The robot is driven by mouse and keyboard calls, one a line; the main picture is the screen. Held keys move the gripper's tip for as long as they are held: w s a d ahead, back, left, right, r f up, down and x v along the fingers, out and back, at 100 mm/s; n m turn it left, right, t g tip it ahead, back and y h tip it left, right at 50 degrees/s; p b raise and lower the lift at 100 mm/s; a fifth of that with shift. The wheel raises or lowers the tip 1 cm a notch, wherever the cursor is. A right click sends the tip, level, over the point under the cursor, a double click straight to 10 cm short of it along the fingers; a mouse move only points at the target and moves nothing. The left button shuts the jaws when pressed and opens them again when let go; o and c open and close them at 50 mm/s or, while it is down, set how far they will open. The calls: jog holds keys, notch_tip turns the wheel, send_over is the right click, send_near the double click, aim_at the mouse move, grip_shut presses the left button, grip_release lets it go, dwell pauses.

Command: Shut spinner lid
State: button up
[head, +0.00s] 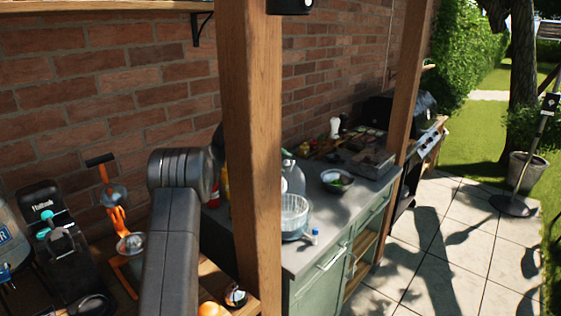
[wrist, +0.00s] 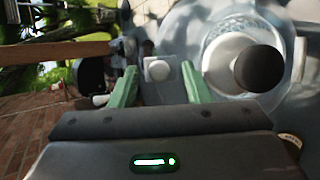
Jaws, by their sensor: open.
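The spinner is a clear, ribbed bowl (head: 294,222) near the front edge of the counter in the head view. A clear, rounded piece (head: 294,180) stands just behind it and looks like the raised lid. In the wrist view a large clear round part, likely the spinner lid (wrist: 222,50), fills the upper right, with a black knob (wrist: 259,69) on a pale disc. My gripper (wrist: 160,88) has its green fingers apart, left of the knob. A small white round piece (wrist: 158,70) shows between the fingers; contact cannot be told. The post hides my gripper in the head view.
A wooden post (head: 250,150) stands close to my arm. A small white bottle with a blue cap (head: 313,236) is beside the bowl.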

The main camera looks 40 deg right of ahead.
jog(key=shift+a+r, duration=0.1)
jog(key=b+v, duration=0.3)
jog(key=v, duration=1)
jog(key=shift+w+a+r, duration=0.15)
jog(key=shift+r, duration=0.05)
